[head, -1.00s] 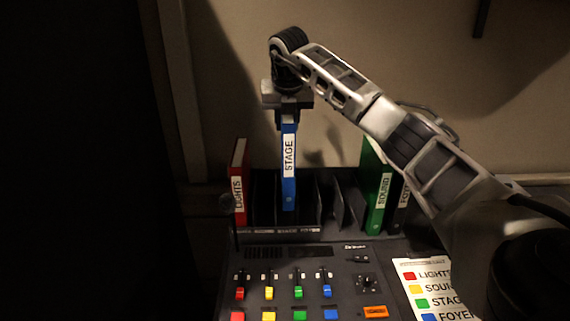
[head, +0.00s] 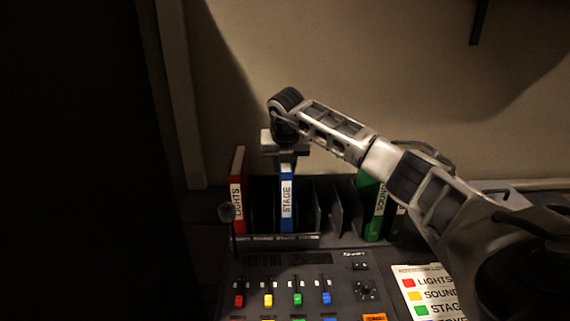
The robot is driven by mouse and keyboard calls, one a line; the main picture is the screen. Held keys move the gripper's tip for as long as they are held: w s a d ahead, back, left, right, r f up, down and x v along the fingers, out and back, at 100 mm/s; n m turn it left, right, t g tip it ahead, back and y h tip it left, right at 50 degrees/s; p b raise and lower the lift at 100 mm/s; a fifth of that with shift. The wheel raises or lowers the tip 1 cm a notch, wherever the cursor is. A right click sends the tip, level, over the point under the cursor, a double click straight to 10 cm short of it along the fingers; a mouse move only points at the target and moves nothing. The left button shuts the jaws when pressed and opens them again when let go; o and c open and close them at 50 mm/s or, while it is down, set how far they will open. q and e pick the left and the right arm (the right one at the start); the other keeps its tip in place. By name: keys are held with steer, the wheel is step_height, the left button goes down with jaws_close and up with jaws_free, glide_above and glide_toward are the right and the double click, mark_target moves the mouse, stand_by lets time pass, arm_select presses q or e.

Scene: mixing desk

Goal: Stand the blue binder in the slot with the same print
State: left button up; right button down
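The blue binder (head: 286,200) stands upright with its white STAGE label facing me. My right gripper (head: 285,157) is above it, shut on its top edge. The binder's lower end is down in the dark rack (head: 265,241), behind the front lip, between the red binder and the dividers to its right. Small labels run along the lip. The one below the blue binder seems to be the third, but its print is too blurred to read surely. I cannot see whether the binder touches the slot floor. My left gripper is out of view.
A red LIGHTS binder (head: 237,195) stands at the rack's left end. A green SOUND binder (head: 373,210) stands at the right, partly behind my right arm.

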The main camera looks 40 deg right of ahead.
steer(key=shift+f, duration=0.15)
steer(key=c, duration=1.1)
jaws_free()
steer(key=v, duration=1.2)
steer(key=shift+r+b, duration=0.25)
steer(key=shift+b, duration=0.05)
steer(key=shift+w, duration=0.1)
